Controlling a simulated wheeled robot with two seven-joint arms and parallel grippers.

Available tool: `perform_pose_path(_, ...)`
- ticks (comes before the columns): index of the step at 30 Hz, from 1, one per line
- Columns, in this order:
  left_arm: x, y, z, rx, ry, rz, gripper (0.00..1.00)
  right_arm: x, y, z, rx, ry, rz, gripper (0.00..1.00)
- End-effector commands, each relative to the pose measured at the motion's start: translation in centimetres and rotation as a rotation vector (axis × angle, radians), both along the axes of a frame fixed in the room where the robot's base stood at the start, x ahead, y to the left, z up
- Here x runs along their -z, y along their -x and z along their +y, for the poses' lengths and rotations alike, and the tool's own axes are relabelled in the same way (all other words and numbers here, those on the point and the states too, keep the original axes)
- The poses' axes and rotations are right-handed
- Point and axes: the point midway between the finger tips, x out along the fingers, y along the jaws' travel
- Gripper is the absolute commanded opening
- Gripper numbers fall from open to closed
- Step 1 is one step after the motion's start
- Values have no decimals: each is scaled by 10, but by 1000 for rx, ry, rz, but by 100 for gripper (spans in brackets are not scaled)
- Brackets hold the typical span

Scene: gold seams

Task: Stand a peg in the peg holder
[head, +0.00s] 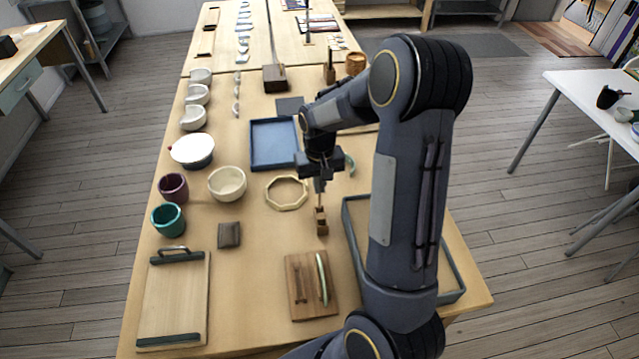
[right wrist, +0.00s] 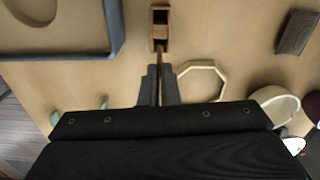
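The peg holder (head: 322,222) is a small brown wooden block with openings. It stands on the table in front of my right gripper (head: 320,184) and shows at the top of the right wrist view (right wrist: 159,28). My right gripper points down, with its two fingers (right wrist: 160,88) close together around a thin brown peg (right wrist: 159,62). The peg extends from the fingers towards the holder, and its far end meets the holder in the picture. I cannot tell whether its tip is inside an opening. My left gripper is not in view.
A pale octagonal ring (head: 286,193) and a dark square block (head: 229,235) lie left of the holder. A wooden board (head: 298,262) lies in front. A grey-rimmed tray (head: 351,232) is close on the right. A cream bowl (head: 227,186) and blue tray (head: 257,166) stand farther left.

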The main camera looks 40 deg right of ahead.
Motion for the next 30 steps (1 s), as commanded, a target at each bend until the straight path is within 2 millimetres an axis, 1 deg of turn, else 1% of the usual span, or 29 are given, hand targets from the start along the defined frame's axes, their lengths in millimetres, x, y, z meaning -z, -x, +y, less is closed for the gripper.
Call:
perform_pose_path(5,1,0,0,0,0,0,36,1,0,0,0,0,0,0)
perform_pose_path(30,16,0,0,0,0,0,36,19,0,0,0,0,1,0)
